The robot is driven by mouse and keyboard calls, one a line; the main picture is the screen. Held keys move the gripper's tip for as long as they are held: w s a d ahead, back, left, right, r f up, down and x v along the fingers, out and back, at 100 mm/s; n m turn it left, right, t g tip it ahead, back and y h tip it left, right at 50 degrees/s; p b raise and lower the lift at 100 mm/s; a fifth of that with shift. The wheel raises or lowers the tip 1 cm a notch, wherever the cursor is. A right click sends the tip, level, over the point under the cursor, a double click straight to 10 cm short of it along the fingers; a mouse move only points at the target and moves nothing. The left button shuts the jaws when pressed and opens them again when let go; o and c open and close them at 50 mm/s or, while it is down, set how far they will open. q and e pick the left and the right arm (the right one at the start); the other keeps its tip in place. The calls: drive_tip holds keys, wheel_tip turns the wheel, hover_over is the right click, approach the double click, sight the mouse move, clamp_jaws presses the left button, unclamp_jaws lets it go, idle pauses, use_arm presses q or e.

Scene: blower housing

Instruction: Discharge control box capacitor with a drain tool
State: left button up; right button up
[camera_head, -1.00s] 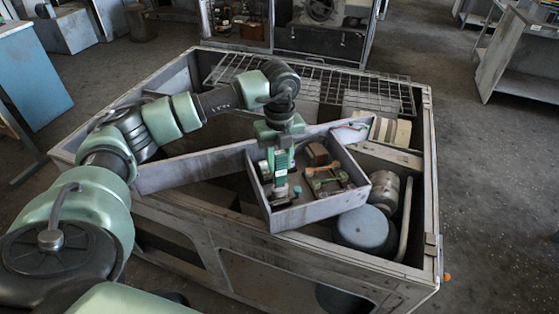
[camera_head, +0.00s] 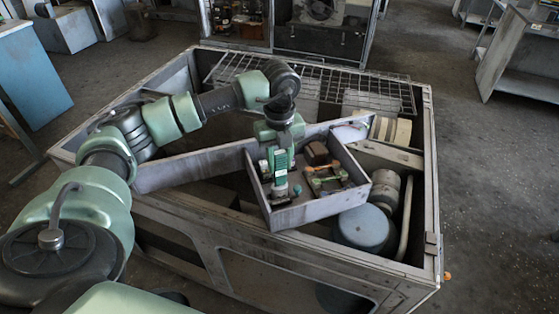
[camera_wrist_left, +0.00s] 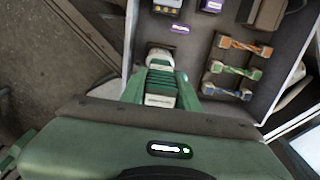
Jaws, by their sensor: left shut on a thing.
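The control box (camera_head: 310,212) is a grey open tray-like box set across the larger housing. My left gripper (camera_head: 279,172) reaches down into its left part. It is shut on a green ribbed piece with a pale rounded end, likely the drain tool (camera_wrist_left: 160,85), which sits between the two green fingers in the left wrist view. Whether its tip touches a terminal is hidden. No part is clearly recognisable as the capacitor; a brown block (camera_head: 317,153) stands at the box's back. My right gripper is not in view.
Box walls are close.

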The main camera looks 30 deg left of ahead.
sight(279, 152)
use_arm(q)
drive_tip(key=shift+f, duration=0.35)
idle(2.1)
drive_tip(key=shift+r, duration=0.1)
drive_tip(key=shift+r+p, duration=2.1)
drive_tip(key=shift+r, duration=1.4)
drive_tip(key=shift+f, duration=0.15)
